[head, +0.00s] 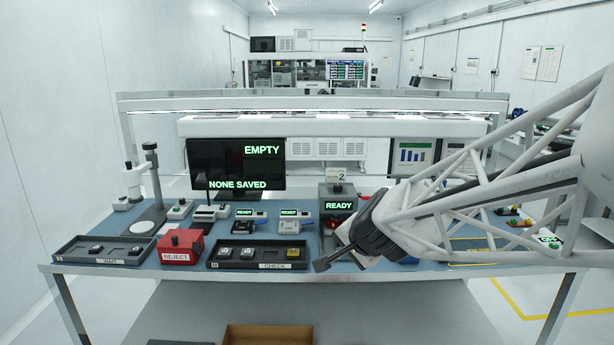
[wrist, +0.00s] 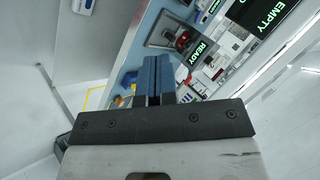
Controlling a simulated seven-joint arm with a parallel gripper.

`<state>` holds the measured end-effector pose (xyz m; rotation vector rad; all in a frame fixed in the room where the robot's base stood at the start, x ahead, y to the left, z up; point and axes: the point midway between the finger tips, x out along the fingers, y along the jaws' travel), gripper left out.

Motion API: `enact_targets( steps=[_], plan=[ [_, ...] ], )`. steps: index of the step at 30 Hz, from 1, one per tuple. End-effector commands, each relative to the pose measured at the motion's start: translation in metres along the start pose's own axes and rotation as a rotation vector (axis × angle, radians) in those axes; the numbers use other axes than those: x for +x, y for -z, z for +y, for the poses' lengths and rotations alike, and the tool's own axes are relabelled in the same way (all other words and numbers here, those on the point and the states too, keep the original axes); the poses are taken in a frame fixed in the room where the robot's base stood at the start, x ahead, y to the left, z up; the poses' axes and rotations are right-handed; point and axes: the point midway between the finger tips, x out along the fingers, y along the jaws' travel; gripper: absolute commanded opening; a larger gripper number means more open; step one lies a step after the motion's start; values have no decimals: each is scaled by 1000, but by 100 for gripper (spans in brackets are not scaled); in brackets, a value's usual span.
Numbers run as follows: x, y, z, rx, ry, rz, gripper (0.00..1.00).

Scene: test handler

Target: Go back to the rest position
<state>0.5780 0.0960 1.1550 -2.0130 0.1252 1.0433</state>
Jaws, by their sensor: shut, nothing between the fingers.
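The black fingers point to the left and slightly down. In the wrist view the two blue-grey fingers (wrist: 153,80) lie side by side, closed, with nothing held between them. The gripper hides part of the bench just right of the CHECK tray.
A blue-topped bench (head: 140,238) holds a WAIT tray (head: 60,256), a red REJECT box (head: 180,256), a CHECK tray (head: 214,264) with several parts, a handler marked READY (head: 338,192) and a monitor (head: 220,160) reading EMPTY. A cardboard box (head: 268,334) is below the front edge.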

Motion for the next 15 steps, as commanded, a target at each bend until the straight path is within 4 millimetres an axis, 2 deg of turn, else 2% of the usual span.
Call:
enact_targets(
  steps=[3, 8, 15],
  plan=[
    [-27, -15, 18, -110, -32, -47, 0],
    [-59, -35, 46, -257, -91, -114, 0],
    [-107, -62, 96, -458, -209, -205, 0]
  ],
)
